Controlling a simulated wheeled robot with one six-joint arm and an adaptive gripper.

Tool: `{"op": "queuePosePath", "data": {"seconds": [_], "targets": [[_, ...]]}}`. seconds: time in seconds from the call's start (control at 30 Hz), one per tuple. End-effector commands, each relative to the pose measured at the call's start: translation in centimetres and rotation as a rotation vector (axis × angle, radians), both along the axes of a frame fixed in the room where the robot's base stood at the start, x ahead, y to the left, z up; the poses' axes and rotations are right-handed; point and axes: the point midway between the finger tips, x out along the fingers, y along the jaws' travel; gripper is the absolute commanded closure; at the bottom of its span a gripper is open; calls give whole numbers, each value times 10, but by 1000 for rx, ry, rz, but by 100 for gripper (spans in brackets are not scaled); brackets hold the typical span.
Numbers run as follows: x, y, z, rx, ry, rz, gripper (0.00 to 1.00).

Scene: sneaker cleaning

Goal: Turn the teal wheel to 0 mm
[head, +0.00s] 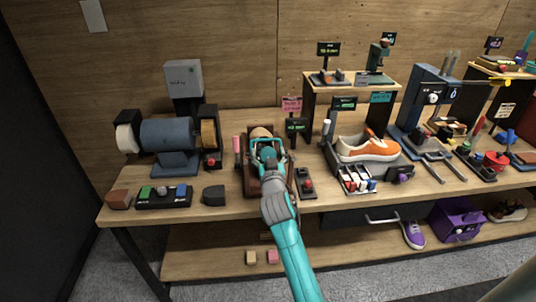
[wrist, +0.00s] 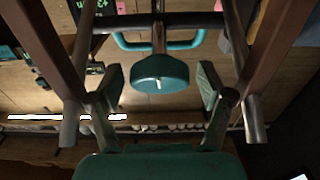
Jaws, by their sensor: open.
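The teal wheel (wrist: 160,72) is a round knob with a small pale mark on its lower face, in the middle of the wrist view. My gripper (wrist: 160,90) is open, with one finger on each side of the wheel and a visible gap on both sides. A teal handle bar (wrist: 185,45) runs behind the wheel. A dark display (wrist: 98,8) with green characters, partly cut off and reading about "+3", shows at the upper left. In the head view my gripper (head: 268,158) is over the brown wooden stand (head: 250,184), and my arm hides much of it.
A blue bench grinder (head: 167,133) stands to the left. A small dark box with a red button (head: 307,184) is close on the right, and an orange and white sneaker (head: 368,148) lies beyond it. Brushes and blocks (head: 163,196) lie along the front left edge.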

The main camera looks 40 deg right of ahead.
Motion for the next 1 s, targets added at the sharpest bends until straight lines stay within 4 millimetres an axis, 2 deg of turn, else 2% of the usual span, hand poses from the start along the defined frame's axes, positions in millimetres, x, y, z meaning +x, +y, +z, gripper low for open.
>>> {"op": "queuePosePath", "data": {"seconds": [0.1, 0.33, 0.67, 1.0], "targets": [[0, 0, 0, 0, 0, 0, 21], [0, 0, 0, 0, 0, 0, 78], [-1, 0, 0, -21, 14, 15, 80], [-1, 0, 0, -146, 99, 110, 80]]}}
